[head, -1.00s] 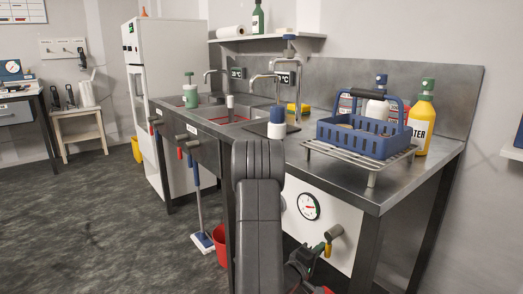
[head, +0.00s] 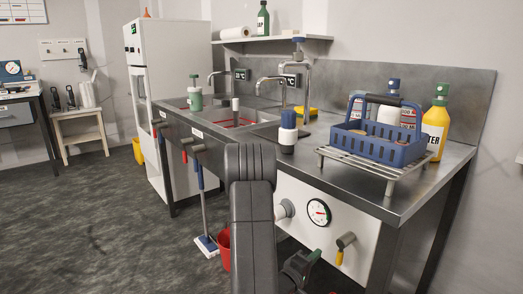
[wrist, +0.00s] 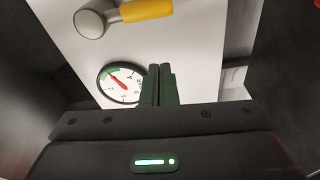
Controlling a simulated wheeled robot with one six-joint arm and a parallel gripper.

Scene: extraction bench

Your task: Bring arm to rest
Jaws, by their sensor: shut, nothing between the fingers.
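My gripper (wrist: 158,84) shows in the wrist view with its dark green fingers together and nothing between them. Behind the fingers are a round pressure gauge (wrist: 122,85) with a red needle and a valve with a yellow handle (wrist: 146,9). In the head view my arm rises in front of the bench, and part of my gripper (head: 312,257) shows low beside it, below the bench top and in front of the white panel. The gauge (head: 318,212) and the yellow-handled valve (head: 340,257) are on that panel. The fingertips are hard to make out in the head view.
A steel bench (head: 420,180) with a sink (head: 230,118) stands close ahead. A mop (head: 205,240) and red bucket (head: 223,245) stand below. Floor at left is clear.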

